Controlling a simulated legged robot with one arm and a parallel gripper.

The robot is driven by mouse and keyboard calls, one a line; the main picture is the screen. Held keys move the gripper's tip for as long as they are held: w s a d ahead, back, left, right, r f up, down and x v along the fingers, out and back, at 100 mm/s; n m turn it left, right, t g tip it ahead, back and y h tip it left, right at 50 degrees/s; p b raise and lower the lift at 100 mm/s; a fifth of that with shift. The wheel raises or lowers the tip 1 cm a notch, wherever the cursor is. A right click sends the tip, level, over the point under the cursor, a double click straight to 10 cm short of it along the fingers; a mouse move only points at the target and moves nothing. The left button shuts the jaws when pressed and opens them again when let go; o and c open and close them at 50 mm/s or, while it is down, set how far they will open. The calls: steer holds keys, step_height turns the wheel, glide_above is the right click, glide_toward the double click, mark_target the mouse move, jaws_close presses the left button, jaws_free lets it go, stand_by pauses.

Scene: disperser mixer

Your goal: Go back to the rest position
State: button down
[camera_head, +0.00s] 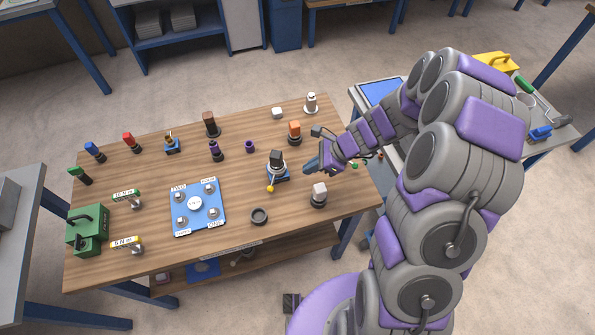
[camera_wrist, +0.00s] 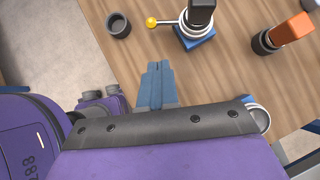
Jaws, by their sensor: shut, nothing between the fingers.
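My gripper (camera_head: 312,166) is over the right part of the wooden table (camera_head: 322,239), just right of a black-topped device with a blue base (camera_head: 285,176) and a yellow-balled lever (camera_head: 270,188). My gripper's blue fingers (camera_wrist: 154,82) show together in the wrist view, shut and empty. The same device (camera_wrist: 199,22) is beyond them there, apart from the fingers. My arm reaches in from the right, bent and extended over the table. How high the fingers are above the table is hard to tell.
A grey-topped holder (camera_head: 318,195), an orange-topped holder (camera_head: 294,132) and a dark ring cup (camera_head: 259,216) stand near my gripper. A blue plate (camera_head: 198,225) with posts and a green box (camera_head: 88,230) are farther left. A side table with a blue panel (camera_head: 381,91) stands behind my arm.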

steer(key=shift+p+v, duration=0.3)
steer(key=shift+v, duration=1.95)
